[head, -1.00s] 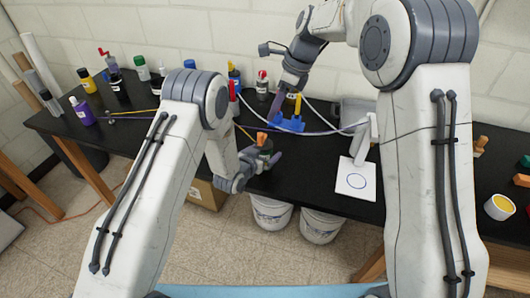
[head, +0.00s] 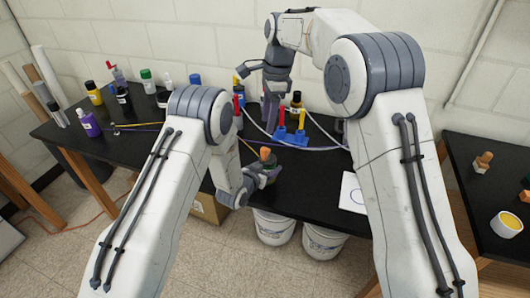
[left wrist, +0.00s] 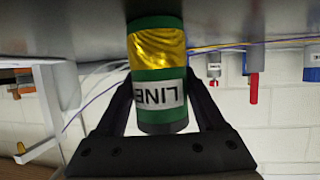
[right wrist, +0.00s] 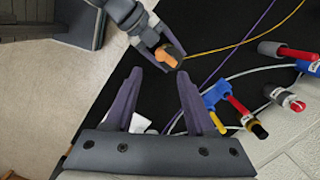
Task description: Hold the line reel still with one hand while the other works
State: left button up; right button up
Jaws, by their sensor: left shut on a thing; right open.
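The line reel (left wrist: 157,60) is a green cylinder with a gold band and a white "LINE" label in the left wrist view. My left gripper (left wrist: 160,100) is shut around it, a finger on each side. In the head view my left gripper (head: 262,178) holds it on the table's front part, its orange top (head: 266,153) showing. That orange top also shows in the right wrist view (right wrist: 167,56). My right gripper (right wrist: 157,76) is open and empty. In the head view my right gripper (head: 270,108) points down behind the reel, left of a blue rack (head: 290,138).
The blue rack (right wrist: 216,92) carries red and yellow tools. A yellow line and a purple line cross the black table. Several bottles, one purple (head: 88,123), stand at the left. A white card (head: 352,192) lies right of the reel. White buckets (head: 274,226) stand below.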

aim_at(264, 148)
jog(key=f, duration=0.3)
jog(key=f+n+h, duration=0.1)
jog(key=f, duration=0.3)
jog(key=a+f+n, duration=0.1)
jog(key=f, duration=0.3)
jog(key=shift+w+f, duration=0.1)
grip_shut()
